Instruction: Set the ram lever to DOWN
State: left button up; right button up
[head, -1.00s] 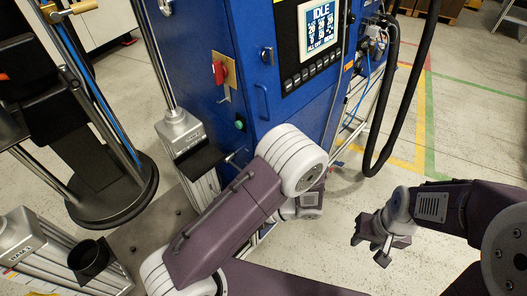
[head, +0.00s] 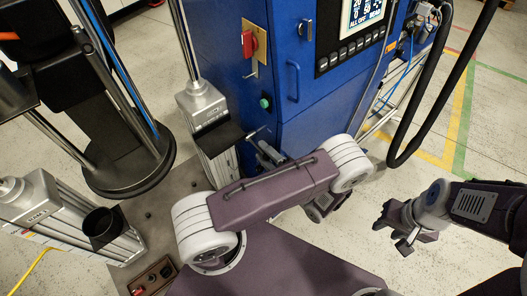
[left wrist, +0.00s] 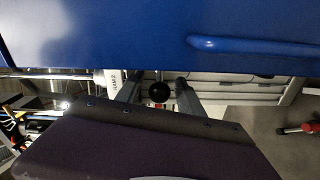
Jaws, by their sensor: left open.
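In the left wrist view, a round black knob (left wrist: 159,92) shows between the two fingers of my left gripper (left wrist: 155,92), which is open and not closed on it. The knob looks like the end of the ram lever; its shaft and setting cannot be seen there. In the head view, a thin dark rod (head: 256,132) sticks out beside the ram column (head: 202,104), left of the blue cabinet. My left gripper (head: 268,153) is just below that rod, partly hidden by my arm. My right gripper (head: 393,234) is open and empty over the floor.
The blue cabinet (head: 291,125) carries a red switch (head: 249,43), a green button (head: 265,103) and a handle (head: 294,82). A black round plate (head: 130,172) and a second ram column (head: 45,205) stand at left. Black hoses (head: 430,110) hang at right.

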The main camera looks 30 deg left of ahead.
pick_arm(q)
jog(key=shift+a, duration=0.15)
grip_shut()
dwell(1.4)
